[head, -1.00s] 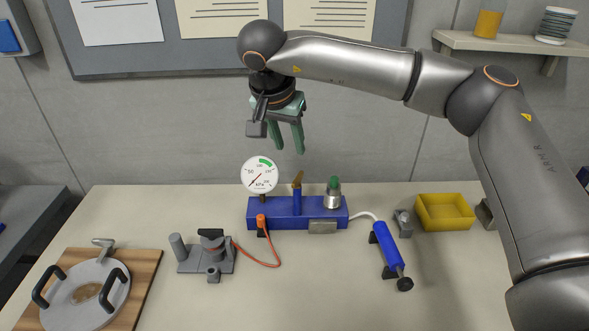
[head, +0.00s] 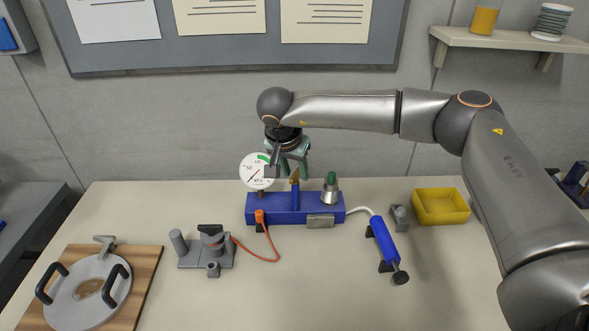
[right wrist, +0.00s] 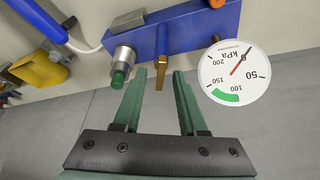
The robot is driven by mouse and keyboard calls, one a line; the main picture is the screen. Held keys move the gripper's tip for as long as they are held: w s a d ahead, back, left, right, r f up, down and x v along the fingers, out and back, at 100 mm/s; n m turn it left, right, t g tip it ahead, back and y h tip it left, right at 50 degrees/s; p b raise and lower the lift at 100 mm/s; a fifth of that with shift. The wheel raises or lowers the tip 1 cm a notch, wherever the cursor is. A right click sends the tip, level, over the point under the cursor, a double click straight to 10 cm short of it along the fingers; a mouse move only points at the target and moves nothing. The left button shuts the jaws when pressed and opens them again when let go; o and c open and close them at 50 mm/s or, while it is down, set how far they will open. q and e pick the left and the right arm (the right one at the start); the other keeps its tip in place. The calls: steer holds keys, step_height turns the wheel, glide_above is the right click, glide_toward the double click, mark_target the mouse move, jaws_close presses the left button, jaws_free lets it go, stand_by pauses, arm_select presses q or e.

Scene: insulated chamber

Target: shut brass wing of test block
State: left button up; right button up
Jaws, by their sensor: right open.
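The blue test block (head: 280,214) stands on the bench with a round white pressure gauge (head: 257,171) on its left. Its brass wing (head: 295,175) sits on top of the blue post in the middle; in the right wrist view the brass wing (right wrist: 161,76) points along the line of the post, between the fingertips. My right gripper (head: 294,174) is open and points down at the wing, partly behind it and the gauge in the head view. I cannot tell whether the fingers touch the wing. My left gripper is out of view.
A green-topped metal fitting (head: 330,190) stands close to the right of the wing. A blue hand pump (head: 384,240) joins the block by a white hose. A grey fixture (head: 208,248), a yellow bin (head: 441,207) and a round lid (head: 88,292) on a board stand around. The front middle bench is clear.

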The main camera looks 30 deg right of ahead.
steer(key=shift+c, duration=0.3)
jaws_close()
steer(key=shift+m, duration=0.4)
steer(key=shift+a+m+g, duration=0.1)
steer(key=shift+m+g, duration=0.4)
steer(key=shift+m, duration=0.4)
steer(key=m+g+h, duration=0.1)
steer(key=m, duration=0.2)
steer(key=shift+w+m+p, duration=0.15)
steer(key=shift+m+p, duration=0.15)
steer(key=shift+m, duration=0.1)
steer(key=m+g, duration=0.1)
steer(key=m, duration=0.2)
steer(key=shift+w+g+p, duration=0.1)
steer(key=shift+g+p, duration=0.2)
steer(key=shift+p, duration=0.05)
steer(key=shift+w+m+g, duration=0.1)
steer(key=shift+m+g, duration=0.5)
steer(key=shift+m, duration=1.3)
